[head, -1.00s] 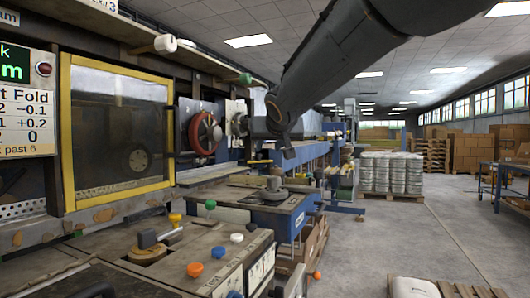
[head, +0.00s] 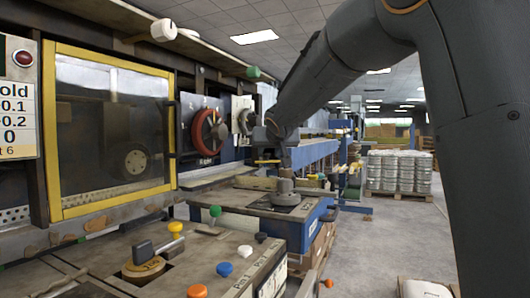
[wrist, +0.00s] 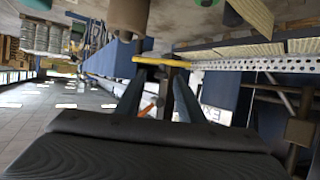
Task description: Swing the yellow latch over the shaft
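The yellow latch (wrist: 162,61) shows in the wrist view as a short yellow bar just beyond my fingertips, lying across the gap between them. In the head view it is a small yellow strip (head: 267,161) beside the end of my arm. My gripper (wrist: 158,80) has its two dark fingers apart, with a narrow dark piece showing between them. I cannot tell whether a finger touches the latch. In the head view my gripper (head: 272,146) is small and dark against the machine. A tan cylinder (wrist: 128,15) stands near the latch; I cannot tell whether it is the shaft.
A red-rimmed wheel (head: 208,132) and a yellow-framed window (head: 112,130) are on the machine's left side. A bench with coloured knobs (head: 225,269) stands in front. A blue cabinet (head: 300,236) stands under the work area. Stacked silver containers (head: 398,172) stand back right; floor before them is clear.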

